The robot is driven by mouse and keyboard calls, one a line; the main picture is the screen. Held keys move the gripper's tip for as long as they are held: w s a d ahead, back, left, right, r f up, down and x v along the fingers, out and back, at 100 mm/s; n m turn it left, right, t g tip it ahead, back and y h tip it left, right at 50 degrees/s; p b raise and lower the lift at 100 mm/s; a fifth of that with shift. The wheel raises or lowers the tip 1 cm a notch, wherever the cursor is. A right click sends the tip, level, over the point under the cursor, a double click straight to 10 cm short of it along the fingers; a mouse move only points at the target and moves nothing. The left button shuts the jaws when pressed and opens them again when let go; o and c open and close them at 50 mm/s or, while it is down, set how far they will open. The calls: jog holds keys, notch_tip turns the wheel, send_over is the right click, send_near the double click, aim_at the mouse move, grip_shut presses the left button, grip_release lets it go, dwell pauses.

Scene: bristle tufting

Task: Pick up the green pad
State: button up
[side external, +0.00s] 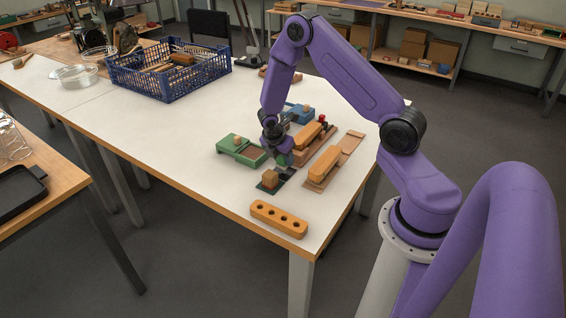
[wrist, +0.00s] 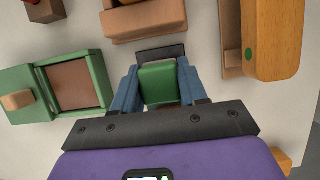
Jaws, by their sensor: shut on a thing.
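The green pad (wrist: 158,83) is between the two blue-grey fingers of my gripper (wrist: 160,90) in the wrist view. The fingers press on its left and right sides, so my gripper is shut on it. In the side view, my gripper (side external: 277,148) points down over the white table, and a bit of the green pad (side external: 285,159) shows below it. A dark flat piece (wrist: 162,53) shows just beyond the pad. I cannot tell whether the pad is clear of the surface under it.
A green box (side external: 242,150) with a wooden knob stands left of my gripper. Orange-brown brush bodies on wooden trays (side external: 345,152) are to the right. A wooden block (side external: 270,178) and an orange bar with holes (side external: 278,218) are in front. A blue crate (side external: 170,70) stands farther back; the table's left-middle is clear.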

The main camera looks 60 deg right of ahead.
jog(key=s+a+r, duration=0.5)
jog(key=s+r, duration=0.5)
jog(key=s, duration=0.3)
jog(key=shift+a+r, duration=0.2)
jog(key=shift+r, duration=0.05)
jog(key=o, duration=0.3)
jog(key=shift+c, duration=1)
jog(key=w+d+f, duration=0.2)
jog(key=w+d, duration=0.1)
jog(key=w, duration=1)
jog(key=w+d+f, duration=0.2)
jog(key=w+d, duration=0.1)
jog(key=w, duration=1)
jog(key=shift+s+f, duration=0.2)
jog(key=shift+f, duration=2.6)
